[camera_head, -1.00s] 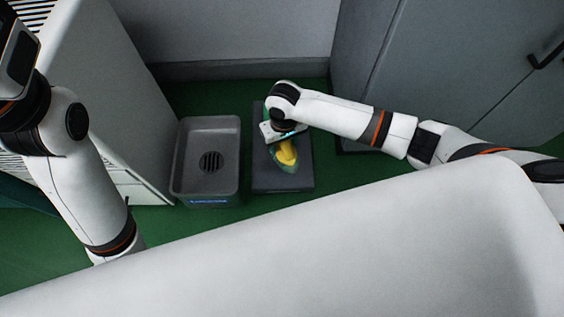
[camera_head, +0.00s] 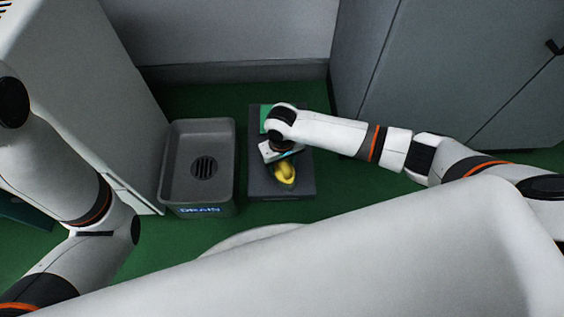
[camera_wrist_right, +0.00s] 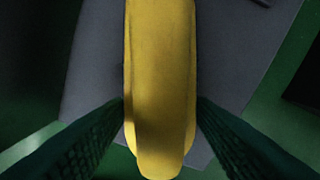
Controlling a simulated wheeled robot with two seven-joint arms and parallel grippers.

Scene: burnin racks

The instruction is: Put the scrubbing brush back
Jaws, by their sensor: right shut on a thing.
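The yellow scrubbing brush (camera_head: 284,176) shows below my right gripper (camera_head: 283,157) in the head view, over the dark grey slab (camera_head: 260,185). In the right wrist view its yellow body (camera_wrist_right: 160,70) runs down the middle between the dark green fingers of my right gripper (camera_wrist_right: 160,112), which is shut on it. The grey slab (camera_wrist_right: 95,60) lies beneath it. I cannot tell whether the brush touches the slab, and its bristles are hidden. My left arm is at the left, but its gripper is out of sight.
A grey basin (camera_head: 227,150) marked DRAIN, with a round grate, stands just left of the slab. A green patch (camera_head: 265,118) shows at the slab's far left corner. A grey cabinet (camera_head: 440,70) stands at the right. Green floor (camera_head: 195,98) is bare behind the basin.

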